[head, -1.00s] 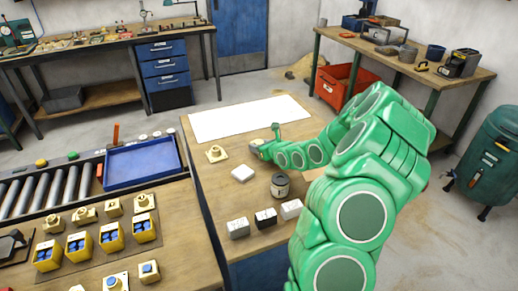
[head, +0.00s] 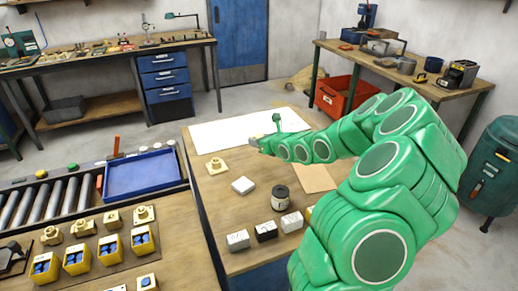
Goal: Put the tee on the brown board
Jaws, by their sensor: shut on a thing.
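My gripper (head: 256,142) is at the end of my green arm, above the front edge of the white sheet on the middle table. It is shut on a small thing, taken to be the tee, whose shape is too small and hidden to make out. A flat tan-brown board (head: 315,179) lies on the same table, to the right of and nearer than the gripper. My forearm hides part of this board. The gripper is not over it.
The white sheet (head: 225,133) covers the table's far part. A blue tray (head: 142,175) and several fittings are on the left bench.

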